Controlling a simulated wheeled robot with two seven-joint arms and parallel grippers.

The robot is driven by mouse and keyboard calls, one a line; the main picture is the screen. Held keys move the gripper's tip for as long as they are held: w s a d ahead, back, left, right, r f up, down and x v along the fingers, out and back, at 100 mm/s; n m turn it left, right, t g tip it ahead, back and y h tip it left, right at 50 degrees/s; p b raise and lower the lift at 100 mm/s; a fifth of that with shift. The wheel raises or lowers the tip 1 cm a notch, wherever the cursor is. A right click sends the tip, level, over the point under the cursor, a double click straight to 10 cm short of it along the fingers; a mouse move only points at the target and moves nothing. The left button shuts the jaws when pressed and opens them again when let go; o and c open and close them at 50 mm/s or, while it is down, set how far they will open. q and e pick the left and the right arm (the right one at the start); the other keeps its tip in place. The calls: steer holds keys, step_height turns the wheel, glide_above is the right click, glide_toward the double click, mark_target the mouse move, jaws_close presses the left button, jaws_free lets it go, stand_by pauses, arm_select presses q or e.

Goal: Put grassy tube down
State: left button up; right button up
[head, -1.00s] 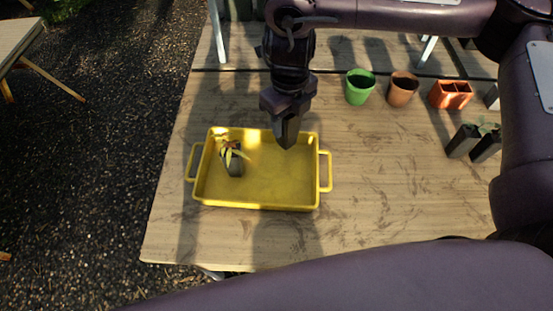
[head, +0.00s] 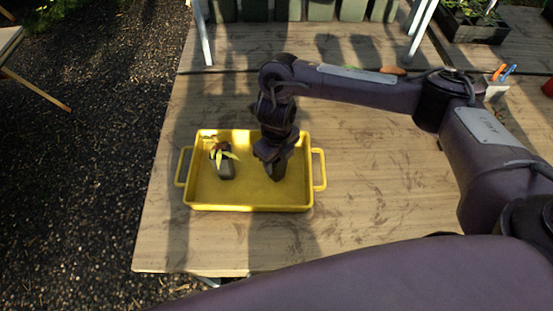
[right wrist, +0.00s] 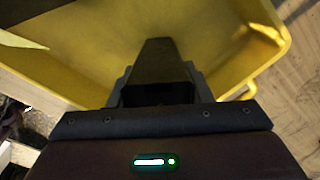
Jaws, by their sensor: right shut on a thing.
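My right gripper (head: 275,160) reaches down inside the yellow tray (head: 250,208) on the table, right of the tray's middle. It is shut on a dark tapered tube (right wrist: 163,62), which I take for the grassy tube; no grass shows on it in either view. In the head view the tube (head: 278,174) is mostly hidden by the gripper, and I cannot tell whether its lower end touches the tray floor. In the right wrist view the tray (right wrist: 235,40) lies around and beyond the tube. My left gripper is not in view.
A dark tube with a yellow-green leafed plant (head: 223,165) stands in the tray's left part, apart from the gripper. The tray floor between them is clear. Handles stick out at both tray ends.

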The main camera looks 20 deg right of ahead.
steer(key=shift+r, duration=0.1)
steer(key=shift+f, duration=0.25)
steer(key=o, duration=1.1)
steer(key=shift+c, duration=0.2)
steer(key=shift+r, duration=0.1)
steer(key=shift+r, duration=0.4)
step_height(320, 180, up, 12)
steer(key=shift+f+p, duration=0.25)
steer(key=shift+p, duration=0.3)
